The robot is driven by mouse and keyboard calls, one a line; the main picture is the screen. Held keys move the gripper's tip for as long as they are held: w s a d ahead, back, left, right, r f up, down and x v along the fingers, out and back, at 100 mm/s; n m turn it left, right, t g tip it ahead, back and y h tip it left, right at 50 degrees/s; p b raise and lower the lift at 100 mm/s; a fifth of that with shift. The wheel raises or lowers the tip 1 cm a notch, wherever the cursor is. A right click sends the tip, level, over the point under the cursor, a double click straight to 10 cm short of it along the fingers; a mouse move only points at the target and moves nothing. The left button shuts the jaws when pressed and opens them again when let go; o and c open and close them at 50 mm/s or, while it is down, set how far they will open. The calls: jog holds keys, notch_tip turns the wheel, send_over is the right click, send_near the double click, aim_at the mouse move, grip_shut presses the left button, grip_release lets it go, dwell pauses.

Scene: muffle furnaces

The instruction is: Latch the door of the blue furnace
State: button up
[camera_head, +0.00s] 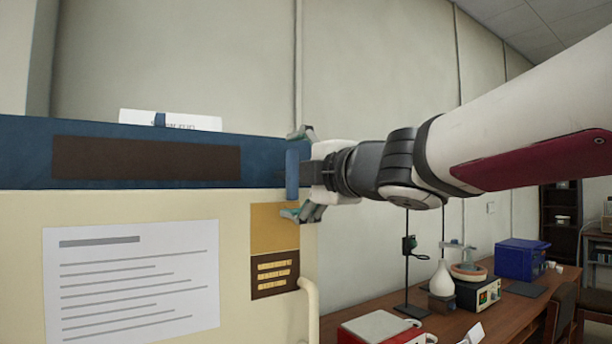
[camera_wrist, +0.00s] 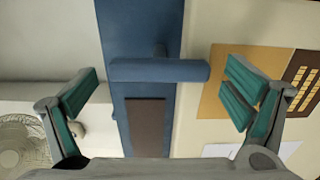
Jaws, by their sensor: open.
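The furnace has a cream body (camera_head: 270,325) with a blue band (camera_head: 270,160) across its upper part; the blue band also shows in the wrist view (camera_wrist: 145,25). A short blue bar handle (camera_head: 292,175) stands upright at the right end of the band. In the wrist view the handle (camera_wrist: 160,70) lies crosswise between the finger pads, with its ends facing them. My gripper (camera_head: 301,172) is open, one finger above the handle and one below. In the wrist view my gripper (camera_wrist: 162,92) shows gaps at both handle ends. Whether the door is fully closed cannot be told.
A cream pipe-like bar (camera_head: 309,310) runs down the furnace's right edge. A wooden bench (camera_head: 510,310) at right carries a blue box (camera_head: 520,258), a white flask (camera_head: 443,278) and a red-and-white device (camera_head: 380,328). A fan (camera_wrist: 20,140) shows in the wrist view.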

jog(key=v, duration=1.2)
jog(key=w+d+f+m+t+h, duration=0.1)
jog(key=d+f+m+t+h, duration=0.15)
jog(key=d+m+h, duration=0.5)
jog(key=s+d+f+m+g+h, duration=0.4)
jog(key=d+f+m+g+h, duration=0.1)
jog(key=d+f+m, duration=0.7)
jog(key=s+a+f+m+g+y, duration=0.1)
jog(key=s+a+f+m+g, duration=0.1)
jog(key=s+f+g, duration=0.2)
jog(key=s+a+f+m+g+y, duration=0.1)
jog(key=s+a+f+m+g, duration=0.1)
jog(key=s+f, duration=0.9)
notch_tip(320, 180, down, 2)
jog(key=shift+s+f+m+g, duration=0.2)
jog(key=shift+m+g, duration=0.55)
jog(key=shift+g, duration=0.1)
